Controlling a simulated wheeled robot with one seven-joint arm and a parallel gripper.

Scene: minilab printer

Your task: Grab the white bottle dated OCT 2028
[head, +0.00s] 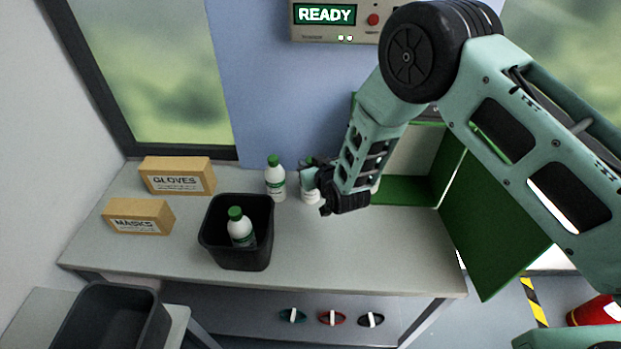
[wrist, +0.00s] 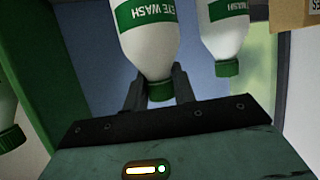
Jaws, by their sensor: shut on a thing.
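My gripper (head: 312,188) is at the bench, right of the middle. It is shut on a white bottle with a green cap and an EYE WASH label; in the head view the bottle (head: 310,197) is mostly hidden by the gripper. In the wrist view the gripper (wrist: 158,90) has its fingers on both sides of the bottle (wrist: 150,45) near the cap. A similar white bottle (head: 275,181) stands just left, also in the wrist view (wrist: 226,38). Another (wrist: 8,115) shows at the wrist view's left edge. No date is readable on any bottle.
A black bin (head: 240,259) on the bench holds another white bottle (head: 239,231). GLOVES (head: 177,175) and MASKS (head: 139,216) boxes lie left. A green cabinet with an open door (head: 490,225) is on the right. Another dark bin (head: 110,320) is at lower left.

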